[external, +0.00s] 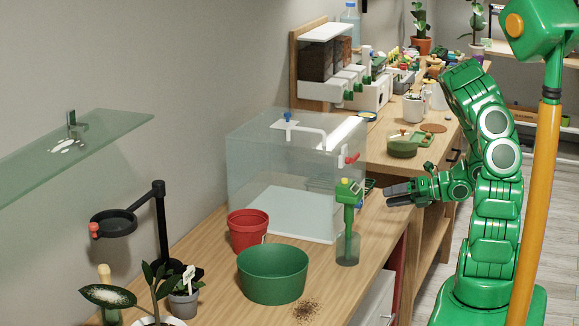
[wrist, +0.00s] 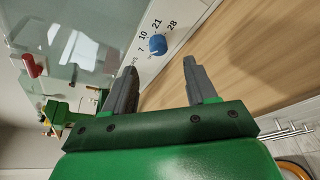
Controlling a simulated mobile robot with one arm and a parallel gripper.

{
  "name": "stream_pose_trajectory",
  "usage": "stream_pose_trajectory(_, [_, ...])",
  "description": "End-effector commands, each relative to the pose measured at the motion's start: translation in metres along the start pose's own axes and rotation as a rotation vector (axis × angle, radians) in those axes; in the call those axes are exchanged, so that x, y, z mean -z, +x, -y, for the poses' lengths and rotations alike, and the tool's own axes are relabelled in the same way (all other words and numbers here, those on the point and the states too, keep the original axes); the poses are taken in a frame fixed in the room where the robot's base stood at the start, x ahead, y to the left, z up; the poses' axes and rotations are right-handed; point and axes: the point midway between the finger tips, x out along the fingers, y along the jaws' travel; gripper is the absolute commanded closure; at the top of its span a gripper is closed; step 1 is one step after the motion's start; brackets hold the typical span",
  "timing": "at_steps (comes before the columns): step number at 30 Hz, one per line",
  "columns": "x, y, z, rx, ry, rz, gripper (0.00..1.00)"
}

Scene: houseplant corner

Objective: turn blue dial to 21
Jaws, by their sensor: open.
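The blue dial (wrist: 157,44) is a small round knob on a white panel in the wrist view, with the printed numbers 7, 10, 21 and 28 around its upper side. Another mark at the left is partly hidden by a finger. The dial's pointer is too small to read. My gripper (wrist: 160,64) is open, its two grey fingers apart, with the dial just beyond and between the tips; I see no contact. In the external view my gripper (external: 388,194) is beside the glass tank's right side, and I cannot make out the dial there.
The glass tank (external: 262,170) has a red handle (external: 351,158), also seen in the wrist view (wrist: 33,65). A green-topped bottle (external: 348,220), a green bowl (external: 273,275) and a red pot (external: 247,230) stand on the wooden bench (external: 215,290). Floor space lies to the right.

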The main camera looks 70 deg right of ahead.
Motion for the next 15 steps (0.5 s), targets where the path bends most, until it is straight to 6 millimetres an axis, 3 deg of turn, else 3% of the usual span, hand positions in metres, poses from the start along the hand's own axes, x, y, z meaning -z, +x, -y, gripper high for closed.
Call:
stream_pose_trajectory(6, [0.000,0.002,-0.009,0.042,-0.135,-0.009,0.43])
stream_pose_trajectory(15, [0.001,0.022,-0.007,0.043,-0.142,-0.011,0.43])
